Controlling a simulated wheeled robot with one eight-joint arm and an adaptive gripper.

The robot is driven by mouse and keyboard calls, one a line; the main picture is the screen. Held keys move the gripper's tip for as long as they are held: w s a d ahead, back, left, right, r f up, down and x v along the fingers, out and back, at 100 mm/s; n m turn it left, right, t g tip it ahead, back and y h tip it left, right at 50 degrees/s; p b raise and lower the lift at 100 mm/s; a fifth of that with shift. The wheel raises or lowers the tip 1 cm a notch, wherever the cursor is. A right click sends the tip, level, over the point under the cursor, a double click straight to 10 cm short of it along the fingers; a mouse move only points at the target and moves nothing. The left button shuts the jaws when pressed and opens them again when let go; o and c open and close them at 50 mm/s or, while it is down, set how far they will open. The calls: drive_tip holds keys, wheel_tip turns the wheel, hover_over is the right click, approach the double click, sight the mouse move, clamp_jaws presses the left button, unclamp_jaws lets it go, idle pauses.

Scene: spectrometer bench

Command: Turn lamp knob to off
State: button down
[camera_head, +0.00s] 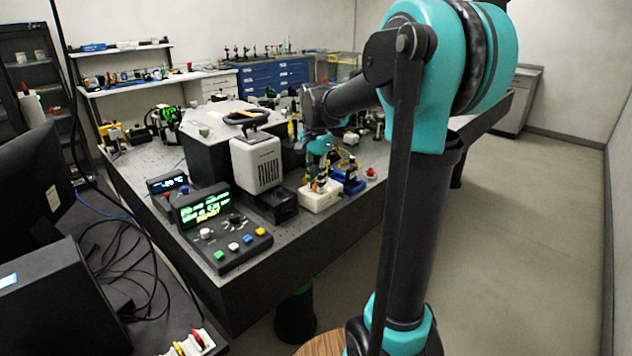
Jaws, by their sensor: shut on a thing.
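My gripper (318,181) points down on the bench, its fingertips at the top of a small white box (320,198). It is shut on a small part there, which looks like the lamp knob; the fingers hide most of it, and its setting cannot be read. The light grey lamp housing (258,163) with a black carrying handle stands just left of the white box.
A control panel (228,246) with a green display and coloured buttons stands at the bench's front left. A blue mount (348,181) and a red button (370,173) are close right of my gripper. A dark enclosure (213,148) stands behind the lamp housing. The floor at right is clear.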

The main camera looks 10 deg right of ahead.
drive_tip(key=n, duration=0.4)
drive_tip(key=shift+n, duration=2.3)
drive_tip(key=c, duration=1.4)
unclamp_jaws()
drive_tip(key=shift+r, duration=0.15)
wheel_tip(320, 180, up, 12)
drive_tip(key=shift+f, duration=0.1)
